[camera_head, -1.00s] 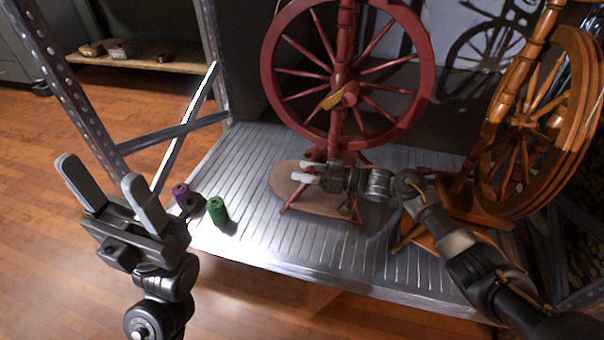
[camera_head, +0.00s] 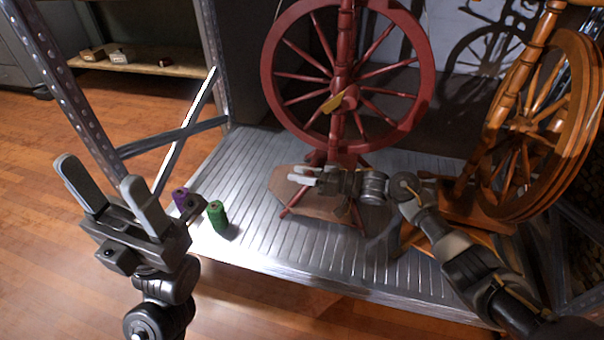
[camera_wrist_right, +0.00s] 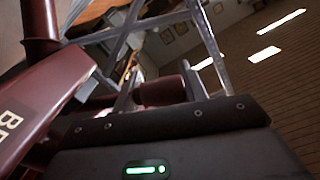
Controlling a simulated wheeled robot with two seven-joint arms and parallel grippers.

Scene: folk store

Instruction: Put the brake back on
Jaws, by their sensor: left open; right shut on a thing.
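The red spinning wheel (camera_head: 421,108) stands upright on the ribbed metal platform. Its wooden treadle board (camera_head: 283,186) is low at its foot. My right gripper (camera_head: 303,175) reaches in from the right, just above that board. In the right wrist view its fingers (camera_wrist_right: 158,92) are shut on a dark red rounded piece (camera_wrist_right: 163,90). A dark red part with partly cut-off pale lettering (camera_wrist_right: 14,125) is close on the left there. In the head view the held piece is too small to make out. My left gripper (camera_head: 103,195) is open and empty, left of the platform.
A green spool (camera_head: 217,217) and a purple spool (camera_head: 181,198) stand at the platform's left edge, close to my left gripper. An orange-brown spinning wheel (camera_head: 530,130) stands at the right, near my right arm. A metal frame post (camera_head: 75,95) rises at the left.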

